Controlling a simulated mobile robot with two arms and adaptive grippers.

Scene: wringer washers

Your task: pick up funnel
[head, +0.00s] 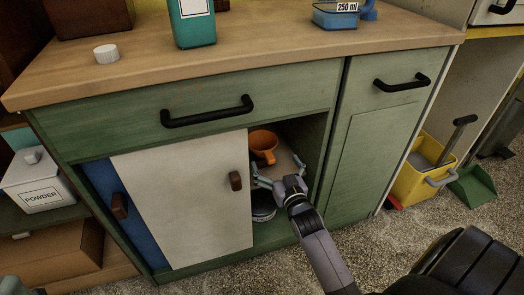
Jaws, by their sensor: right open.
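The orange funnel (263,141) sits inside the green cabinet (318,130), in the open gap to the right of the white sliding door (190,195). It appears to rest on an inner shelf (286,160), with its wide mouth up. My right gripper (276,168) is at the cabinet opening, its fingers spread wide. It is just in front of and below the funnel in the picture, with nothing between the fingers. Whether a finger touches the shelf or door edge cannot be told.
A round metal-and-dark object (263,208) sits low in the cabinet. The wooden countertop (262,55) overhangs above. A yellow bucket (408,184) and green dustpan (473,187) stand on the floor at right.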

